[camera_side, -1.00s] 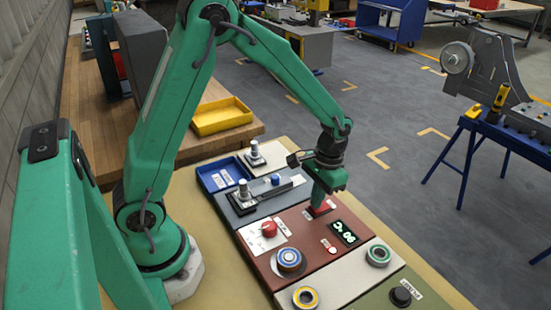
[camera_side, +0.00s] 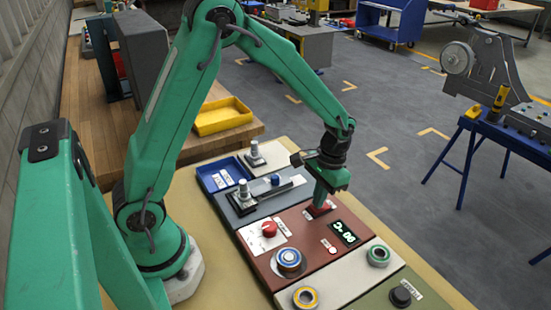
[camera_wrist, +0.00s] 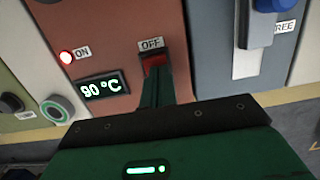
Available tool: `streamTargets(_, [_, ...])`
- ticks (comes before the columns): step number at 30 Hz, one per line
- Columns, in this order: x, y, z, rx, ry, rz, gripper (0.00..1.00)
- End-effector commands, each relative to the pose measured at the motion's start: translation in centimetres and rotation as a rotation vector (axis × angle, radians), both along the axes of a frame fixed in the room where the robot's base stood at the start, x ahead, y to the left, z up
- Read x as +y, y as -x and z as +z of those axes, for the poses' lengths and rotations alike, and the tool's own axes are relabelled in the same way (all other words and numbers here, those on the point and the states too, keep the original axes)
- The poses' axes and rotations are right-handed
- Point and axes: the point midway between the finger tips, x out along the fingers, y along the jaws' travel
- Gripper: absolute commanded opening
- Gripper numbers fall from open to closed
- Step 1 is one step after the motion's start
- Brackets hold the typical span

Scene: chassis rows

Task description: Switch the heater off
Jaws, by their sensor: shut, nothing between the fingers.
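The heater panel (camera_side: 285,225) is a red-brown chassis row. Its display (camera_side: 344,233) is lit and reads 90 °C in the wrist view (camera_wrist: 103,86). The lamp beside the ON label (camera_wrist: 67,57) glows in the wrist view. A red control (camera_wrist: 155,60) sits by the OFF label (camera_wrist: 152,44); the fingers partly hide it. My gripper (camera_side: 320,205) is shut and empty, pointing down at this red control. In the wrist view its fingertips (camera_wrist: 155,74) are at the control's edge; I cannot tell if they press it.
The same panel has a red knob (camera_side: 269,229) and a blue-ringed knob (camera_side: 289,260). A grey row with a slider (camera_side: 275,181) lies behind. A pale row with a green ring (camera_side: 379,255) lies in front.

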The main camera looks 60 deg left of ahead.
Motion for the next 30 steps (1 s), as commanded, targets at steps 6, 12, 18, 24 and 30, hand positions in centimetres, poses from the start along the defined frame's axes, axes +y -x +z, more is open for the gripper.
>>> streamTargets(6, [0.0, -0.8, -0.1, -0.019, 0.002, 0.003, 0.00])
streamTargets(12, [0.0, -0.7, 0.0, -0.017, 0.002, 0.003, 0.00])
streamTargets(18, [0.0, -0.8, 0.4, -0.018, 0.002, 0.002, 0.00])
streamTargets(24, [0.0, -1.0, 1.9, -0.020, 0.002, 0.003, 0.00])
streamTargets(30, [0.0, -1.5, 4.8, -0.022, 0.002, 0.003, 0.00])
